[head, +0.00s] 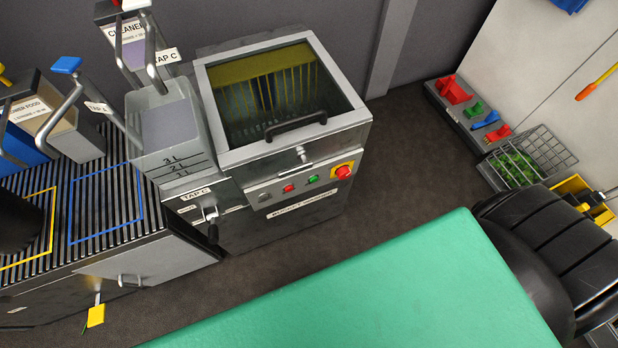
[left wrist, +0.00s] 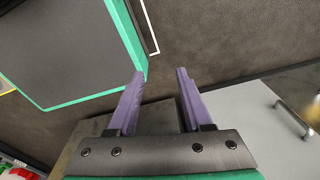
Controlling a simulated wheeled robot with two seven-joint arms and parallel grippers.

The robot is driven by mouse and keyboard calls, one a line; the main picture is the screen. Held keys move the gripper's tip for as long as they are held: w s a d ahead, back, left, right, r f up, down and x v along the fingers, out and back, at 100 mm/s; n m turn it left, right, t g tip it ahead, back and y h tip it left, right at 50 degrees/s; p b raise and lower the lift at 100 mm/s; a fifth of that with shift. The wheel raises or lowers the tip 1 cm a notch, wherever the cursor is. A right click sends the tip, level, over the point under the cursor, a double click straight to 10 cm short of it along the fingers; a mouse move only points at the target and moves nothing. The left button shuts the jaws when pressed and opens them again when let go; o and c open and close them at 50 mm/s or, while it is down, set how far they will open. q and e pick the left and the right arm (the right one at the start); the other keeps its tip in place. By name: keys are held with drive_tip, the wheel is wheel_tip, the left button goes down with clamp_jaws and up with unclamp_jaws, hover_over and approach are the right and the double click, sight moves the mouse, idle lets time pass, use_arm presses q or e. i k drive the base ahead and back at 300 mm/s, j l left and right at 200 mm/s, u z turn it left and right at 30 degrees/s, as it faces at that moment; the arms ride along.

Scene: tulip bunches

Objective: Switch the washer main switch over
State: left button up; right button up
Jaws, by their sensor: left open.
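The washer (head: 290,130) stands against the dark wall in the head view, its glazed lid down and a label on its front. A red knob on a yellow plate, which looks like the main switch (head: 343,171), is at the right end of its front panel. Its exact setting is too small to read. My left gripper (left wrist: 160,75) shows only in the left wrist view. Its two purple fingers are apart with nothing between them, over brown floor. The washer switch is not seen in that view. My right gripper is not in view.
A red button (head: 289,188) and a green button (head: 313,179) sit left of the knob. A lever tap (head: 211,214) and a measuring jug (head: 166,130) are left of the washer. A wire basket (head: 528,158) stands at the right. Brown floor (head: 420,150) is clear right of the washer.

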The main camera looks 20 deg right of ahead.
sight(342, 173)
drive_tip(key=j+z, duration=0.1)
drive_tip(key=z, duration=0.3)
drive_tip(key=i+j+z, duration=0.1)
drive_tip(key=z, duration=0.25)
drive_tip(key=j+z, duration=0.1)
drive_tip(key=z, duration=0.3)
drive_tip(key=j+z, duration=0.15)
drive_tip(key=z, duration=0.2)
drive_tip(key=i+u, duration=0.1)
drive_tip(key=u, duration=0.35)
drive_tip(key=k+l, duration=0.05)
